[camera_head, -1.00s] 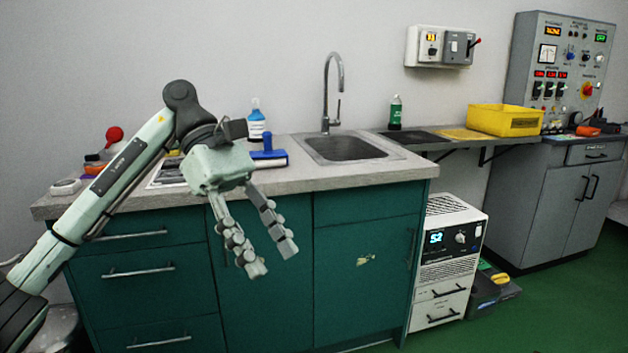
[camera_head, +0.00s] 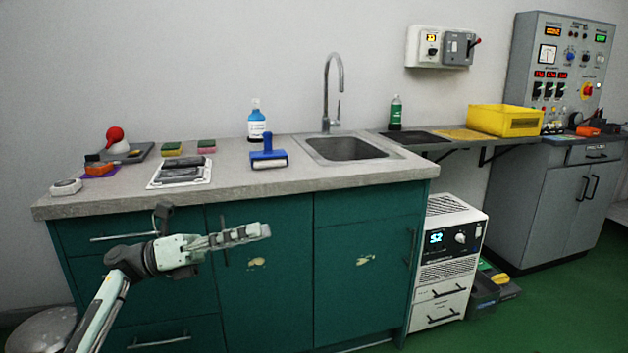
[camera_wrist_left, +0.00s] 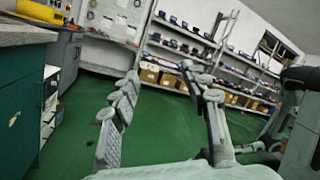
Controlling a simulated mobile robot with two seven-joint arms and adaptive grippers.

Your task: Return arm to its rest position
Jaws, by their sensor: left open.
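My left gripper (camera_head: 262,232) is low in the head view, in front of the teal cabinet (camera_head: 262,300) and below the counter's front edge. Its fingers point right and overlap from this side. In the left wrist view my left gripper (camera_wrist_left: 165,95) is open, with its two fingers apart and nothing between them. My left arm comes up from the bottom left. My right gripper does not show in the head view.
The counter (camera_head: 230,185) holds a blue-handled roller (camera_head: 268,155), a blue bottle (camera_head: 256,122), sponges and a sink (camera_head: 348,149). A white unit (camera_head: 450,245) stands right of the cabinet. Shelves with boxes (camera_wrist_left: 190,80) stand beyond open green floor (camera_wrist_left: 70,135).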

